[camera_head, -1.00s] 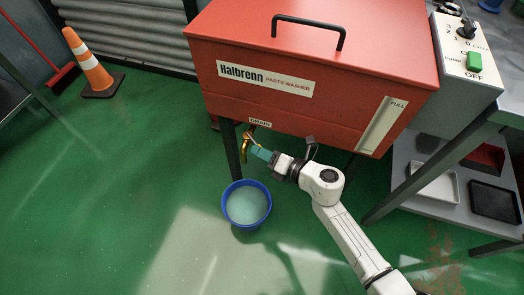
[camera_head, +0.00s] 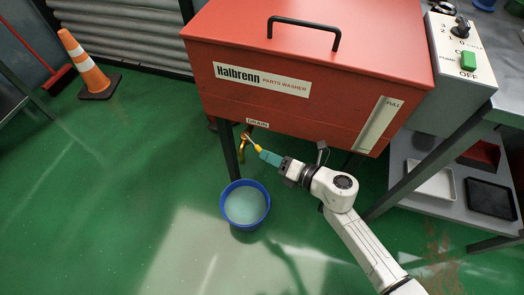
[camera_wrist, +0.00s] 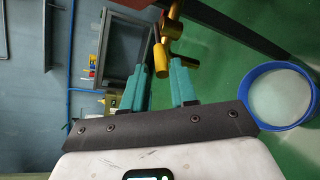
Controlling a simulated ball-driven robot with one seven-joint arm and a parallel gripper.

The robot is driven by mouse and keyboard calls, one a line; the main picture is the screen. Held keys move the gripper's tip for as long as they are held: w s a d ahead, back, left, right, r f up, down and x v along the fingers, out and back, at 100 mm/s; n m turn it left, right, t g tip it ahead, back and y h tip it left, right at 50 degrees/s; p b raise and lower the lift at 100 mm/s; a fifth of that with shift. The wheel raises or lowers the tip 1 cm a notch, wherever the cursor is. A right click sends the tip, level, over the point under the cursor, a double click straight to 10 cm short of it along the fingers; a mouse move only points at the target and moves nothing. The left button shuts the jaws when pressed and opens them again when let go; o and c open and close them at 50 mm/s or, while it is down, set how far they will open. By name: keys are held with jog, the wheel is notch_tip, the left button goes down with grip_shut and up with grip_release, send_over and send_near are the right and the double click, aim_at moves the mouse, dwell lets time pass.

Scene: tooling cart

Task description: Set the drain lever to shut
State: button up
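The yellow drain valve (camera_head: 243,148) hangs under the red washer's front, below the DRAIN label (camera_head: 257,123). In the wrist view the valve (camera_wrist: 172,40) is just beyond my fingertips, with a stubby outlet to the right. A thin bar (camera_wrist: 158,52), apparently the lever, runs from it toward my left finger; I cannot tell whether they touch. My gripper (camera_head: 260,153) is right of the valve, its teal fingers pointing at it. In the wrist view my gripper (camera_wrist: 166,66) is open, with a clear gap between the fingers.
A blue bucket (camera_head: 246,206) of pale liquid stands on the floor below the valve. A washer leg (camera_head: 229,150) is just left of the valve. An orange cone (camera_head: 85,62) stands far left. The green floor between is clear.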

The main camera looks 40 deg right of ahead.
jog(key=v, duration=0.6)
jog(key=shift+s, duration=0.25)
jog(key=shift+d+r, duration=0.1)
